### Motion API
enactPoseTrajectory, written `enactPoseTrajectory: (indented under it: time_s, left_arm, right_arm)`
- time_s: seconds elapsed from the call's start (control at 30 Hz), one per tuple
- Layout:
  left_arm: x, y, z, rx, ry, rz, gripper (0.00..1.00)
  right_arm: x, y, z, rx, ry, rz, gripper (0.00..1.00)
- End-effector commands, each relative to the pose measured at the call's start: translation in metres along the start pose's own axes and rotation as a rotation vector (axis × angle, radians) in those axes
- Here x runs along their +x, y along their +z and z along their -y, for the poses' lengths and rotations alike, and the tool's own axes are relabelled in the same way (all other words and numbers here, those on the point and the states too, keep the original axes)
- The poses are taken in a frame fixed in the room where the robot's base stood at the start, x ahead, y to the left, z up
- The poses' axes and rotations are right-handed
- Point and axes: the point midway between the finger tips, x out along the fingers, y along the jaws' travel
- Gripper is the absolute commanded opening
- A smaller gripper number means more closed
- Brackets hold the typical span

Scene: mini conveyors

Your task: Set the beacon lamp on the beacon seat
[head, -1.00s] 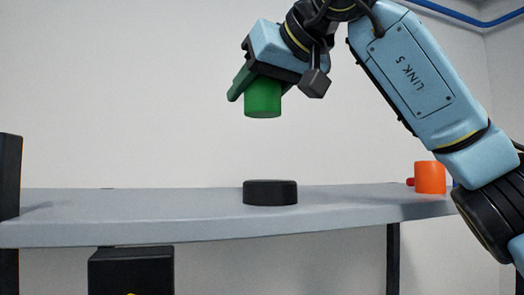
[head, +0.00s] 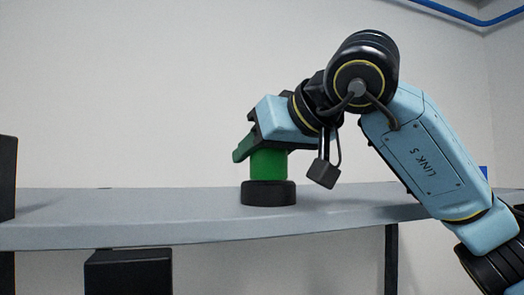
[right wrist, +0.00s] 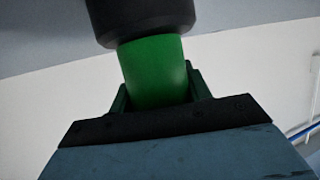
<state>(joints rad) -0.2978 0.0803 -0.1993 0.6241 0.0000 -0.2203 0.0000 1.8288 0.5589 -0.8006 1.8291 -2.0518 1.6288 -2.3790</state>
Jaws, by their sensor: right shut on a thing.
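The beacon lamp (head: 269,164) is a green cylinder. My right gripper (head: 250,150) is shut on it and holds it upright from above. The beacon seat (head: 269,194) is a black round disc on the grey table, directly under the lamp. The lamp's lower end meets the top of the seat in the head view; whether it rests fully there I cannot tell. In the right wrist view the green lamp (right wrist: 155,70) sits between the fingers, with its far end against the black seat (right wrist: 140,18). My left gripper is not in view.
The grey table (head: 120,215) is clear to the left of the seat. A black upright block (head: 7,178) stands at the far left edge. A black box (head: 128,272) is below the table's front edge. My right arm covers the table's right side.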

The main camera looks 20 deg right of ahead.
Motion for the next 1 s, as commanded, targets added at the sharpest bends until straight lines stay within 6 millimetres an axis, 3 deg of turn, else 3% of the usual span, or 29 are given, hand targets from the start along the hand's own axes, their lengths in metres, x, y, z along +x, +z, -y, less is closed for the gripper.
enactPoseTrajectory:
  time_s: [0.27,0.3,0.47,0.8,1.0]
  left_arm:
    - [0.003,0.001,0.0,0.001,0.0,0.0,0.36]
    - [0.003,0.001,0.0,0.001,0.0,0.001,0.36]
    - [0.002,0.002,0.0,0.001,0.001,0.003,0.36]
    - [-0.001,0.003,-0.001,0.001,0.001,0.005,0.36]
    - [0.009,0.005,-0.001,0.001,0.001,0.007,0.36]
  right_arm:
    - [0.001,0.003,0.0,-0.001,0.0,-0.001,0.23]
    - [0.001,0.003,0.0,-0.001,0.0,0.0,0.51]
    - [0.001,0.003,0.0,-0.001,0.0,0.0,0.7]
    - [-0.001,-0.002,0.001,0.0,-0.001,0.0,0.7]
    - [-0.032,0.0,0.0,-0.003,0.001,-0.006,0.7]
